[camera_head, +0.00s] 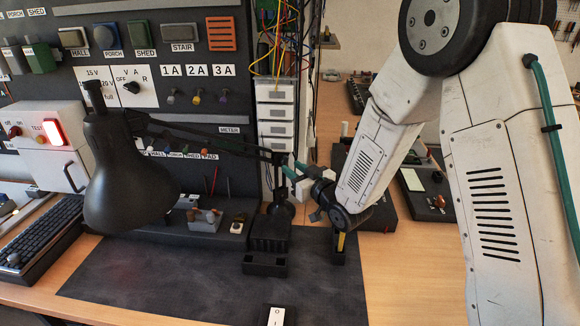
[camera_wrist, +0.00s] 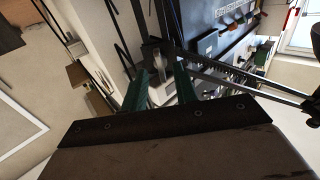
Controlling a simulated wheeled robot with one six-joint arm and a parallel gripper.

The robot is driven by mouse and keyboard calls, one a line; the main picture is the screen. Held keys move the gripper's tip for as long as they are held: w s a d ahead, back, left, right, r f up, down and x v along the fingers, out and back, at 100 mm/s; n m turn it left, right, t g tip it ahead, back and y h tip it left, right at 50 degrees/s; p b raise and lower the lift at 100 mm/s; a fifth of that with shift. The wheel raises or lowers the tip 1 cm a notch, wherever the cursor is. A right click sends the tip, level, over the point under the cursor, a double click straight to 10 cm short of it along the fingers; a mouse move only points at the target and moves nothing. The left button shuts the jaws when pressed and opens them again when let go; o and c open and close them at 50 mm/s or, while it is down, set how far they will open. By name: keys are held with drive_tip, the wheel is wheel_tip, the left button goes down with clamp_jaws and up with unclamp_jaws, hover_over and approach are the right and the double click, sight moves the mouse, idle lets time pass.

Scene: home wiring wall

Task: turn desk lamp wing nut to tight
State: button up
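The black desk lamp has its shade (camera_head: 128,170) at the left of the head view, and its thin arm runs right to a joint above the base (camera_head: 270,232). A greyish part lies beyond the fingertips, around the lamp's dark bars (camera_wrist: 215,72). I cannot make out the wing nut clearly or tell whether the fingers touch anything.
A dark mat (camera_head: 220,285) covers the desk in front. A wall panel (camera_head: 150,60) with labelled switches stands behind. White drawers (camera_head: 276,110) are behind the lamp joint. A keyboard (camera_head: 45,240) and a red-lit box (camera_head: 45,140) are at the left.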

sight(285, 162)
drive_tip(key=shift+x, duration=1.3)
clamp_jaws()
